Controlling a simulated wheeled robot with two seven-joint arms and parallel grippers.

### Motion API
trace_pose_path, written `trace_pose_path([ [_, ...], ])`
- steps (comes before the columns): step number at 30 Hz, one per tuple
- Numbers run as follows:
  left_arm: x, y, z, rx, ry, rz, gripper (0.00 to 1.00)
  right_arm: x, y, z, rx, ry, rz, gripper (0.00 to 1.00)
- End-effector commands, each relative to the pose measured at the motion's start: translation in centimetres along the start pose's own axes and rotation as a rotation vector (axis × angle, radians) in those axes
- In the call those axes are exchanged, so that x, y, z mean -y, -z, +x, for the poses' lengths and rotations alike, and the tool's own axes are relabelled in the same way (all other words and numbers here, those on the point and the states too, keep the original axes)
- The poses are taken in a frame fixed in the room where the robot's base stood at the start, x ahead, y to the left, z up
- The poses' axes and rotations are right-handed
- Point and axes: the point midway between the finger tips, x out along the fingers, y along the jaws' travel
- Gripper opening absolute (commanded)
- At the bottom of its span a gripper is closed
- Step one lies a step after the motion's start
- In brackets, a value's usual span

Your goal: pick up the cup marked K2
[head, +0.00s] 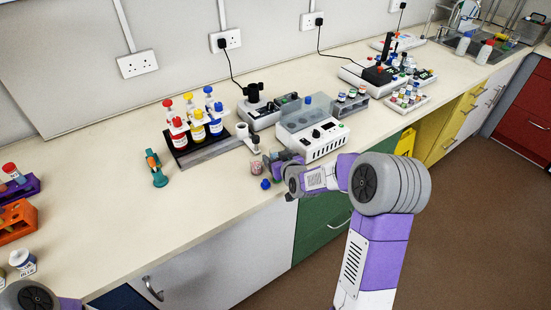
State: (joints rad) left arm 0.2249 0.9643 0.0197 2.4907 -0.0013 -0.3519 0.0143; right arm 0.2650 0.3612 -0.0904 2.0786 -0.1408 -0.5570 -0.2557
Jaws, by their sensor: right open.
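No marking K2 can be read from here. A small clear cup (257,168) with reddish marks stands near the front edge of the bench, left of my right gripper; I cannot tell whether it is the K2 cup. My right gripper (272,163) is open, low over the bench beside this cup. The fingers are small and partly hidden by the wrist, and I cannot tell whether they touch the cup. Of my left arm only a rounded joint shows at the bottom left corner; its gripper is out of view.
A small blue piece (265,184) lies by the bench edge. A black rack (181,158) with red, yellow and blue bottles stands left of the gripper. A white device (313,141) stands close behind it. A green pipette-like tool (156,170) stands further left, with clear bench around it.

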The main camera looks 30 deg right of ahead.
Motion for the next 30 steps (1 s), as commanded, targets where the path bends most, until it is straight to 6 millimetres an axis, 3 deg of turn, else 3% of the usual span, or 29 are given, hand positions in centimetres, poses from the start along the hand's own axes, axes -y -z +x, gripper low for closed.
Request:
trace_pose_path([
  [9, 0.0, 0.0, 0.1, 0.000, 0.000, 0.000, 0.43, 0.0, 0.0, 0.6, 0.000, 0.000, 0.001, 0.72],
  [21, 0.0, 0.0, 0.1, 0.000, 0.000, 0.000, 0.43, 0.0, 0.0, 0.6, -0.001, 0.000, 0.001, 0.15],
  [30, -0.1, 0.0, -0.2, 0.000, 0.000, 0.000, 0.43, 0.0, 1.0, 0.2, -0.005, -0.001, 0.000, 0.15],
])
